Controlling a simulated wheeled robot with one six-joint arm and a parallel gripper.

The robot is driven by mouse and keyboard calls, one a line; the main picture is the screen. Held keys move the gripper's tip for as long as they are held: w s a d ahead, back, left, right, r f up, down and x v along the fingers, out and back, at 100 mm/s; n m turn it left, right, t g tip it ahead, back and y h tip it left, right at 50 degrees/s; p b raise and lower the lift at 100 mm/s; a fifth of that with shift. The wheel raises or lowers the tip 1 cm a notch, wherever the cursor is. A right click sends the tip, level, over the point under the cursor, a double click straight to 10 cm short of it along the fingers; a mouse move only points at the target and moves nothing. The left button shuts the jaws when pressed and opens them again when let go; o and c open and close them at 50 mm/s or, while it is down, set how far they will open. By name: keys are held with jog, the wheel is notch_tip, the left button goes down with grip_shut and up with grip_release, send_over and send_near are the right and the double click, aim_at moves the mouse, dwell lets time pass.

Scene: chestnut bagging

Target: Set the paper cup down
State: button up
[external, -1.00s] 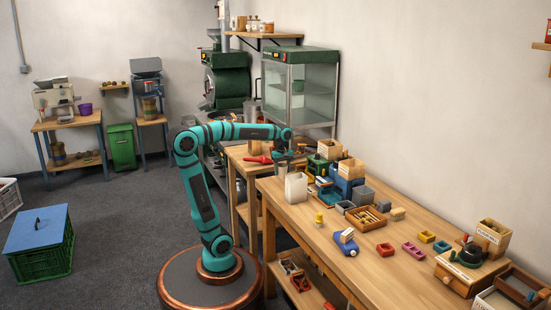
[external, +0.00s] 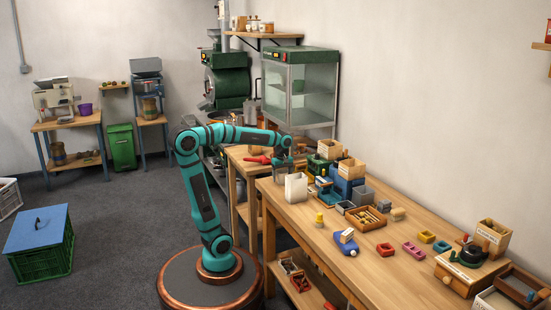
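A white, open-topped paper container (external: 296,188) stands upright near the left end of the wooden workbench. I cannot tell whether it is the paper cup or a bag. My gripper (external: 283,169) points down just behind and left of its top edge. The fingertips are small and partly hidden by the white container, so I cannot tell whether they are open or hold something. No other paper cup can be made out clearly.
The workbench (external: 330,262) holds a blue device, wooden boxes and a wooden tray (external: 367,217) close to the right of the white container. Small coloured trays lie farther right. A strip along the front edge is clear. A glass cabinet (external: 302,90) stands behind.

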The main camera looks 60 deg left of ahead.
aim_at(282, 184)
notch_tip(282, 184, up, 12)
jog(key=shift+r, duration=0.15)
dwell(0.6)
jog(key=s+d+r+m+t, duration=0.7)
jog(key=s+m+t, duration=0.3)
jog(key=m+t, duration=0.7)
jog(key=shift+r+m, duration=0.5)
jog(key=shift+r, duration=0.35)
